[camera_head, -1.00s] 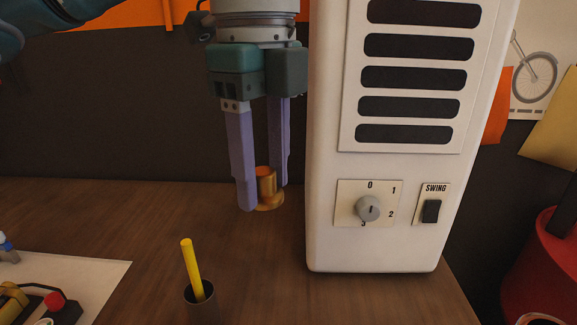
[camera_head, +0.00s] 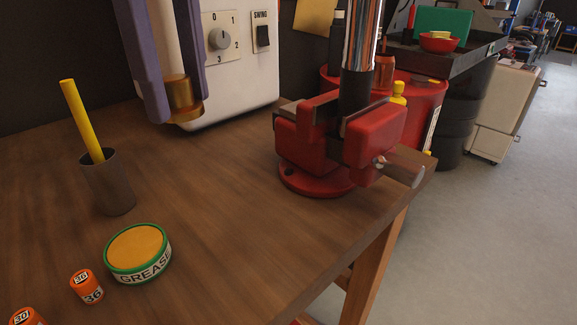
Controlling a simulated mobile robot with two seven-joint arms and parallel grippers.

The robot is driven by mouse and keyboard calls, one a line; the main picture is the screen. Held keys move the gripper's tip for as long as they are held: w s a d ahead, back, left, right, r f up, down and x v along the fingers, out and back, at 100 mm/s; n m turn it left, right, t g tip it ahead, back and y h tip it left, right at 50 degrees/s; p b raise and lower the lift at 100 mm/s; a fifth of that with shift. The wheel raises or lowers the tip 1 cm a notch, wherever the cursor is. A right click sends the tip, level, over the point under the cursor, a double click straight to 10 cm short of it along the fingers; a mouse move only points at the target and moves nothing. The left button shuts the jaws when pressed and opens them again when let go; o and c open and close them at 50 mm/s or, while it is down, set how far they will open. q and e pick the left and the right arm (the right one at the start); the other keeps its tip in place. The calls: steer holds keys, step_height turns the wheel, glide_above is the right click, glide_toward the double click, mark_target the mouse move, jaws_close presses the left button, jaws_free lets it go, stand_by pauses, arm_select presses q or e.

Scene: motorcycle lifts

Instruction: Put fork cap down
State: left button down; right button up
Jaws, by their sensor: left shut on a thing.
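My left gripper (camera_head: 178,114) is at the upper left, pointing down, its two purple fingers on either side of the fork cap. The fork cap (camera_head: 180,95) is golden, with a wider rim at its lower end. It is gripped between the fingers, in front of the white box. I cannot tell whether it touches the bench. The wooden bench (camera_head: 225,185) has a clear stretch below and to the right of it. My right gripper is not in view.
A red vise (camera_head: 335,150) clamps an upright dark and chrome tube (camera_head: 362,40) at the bench's right corner. The white box (camera_head: 245,85) stands behind the gripper.

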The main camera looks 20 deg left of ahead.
arm_select(q)
steer(key=b, duration=0.2)
glide_above(215, 250)
step_height(215, 250, down, 14)
steer(key=shift+f, duration=2.5)
steer(key=shift+f, duration=0.15)
steer(key=shift+c, duration=1.7)
jaws_free()
step_height(215, 250, up, 12)
steer(key=p, duration=0.1)
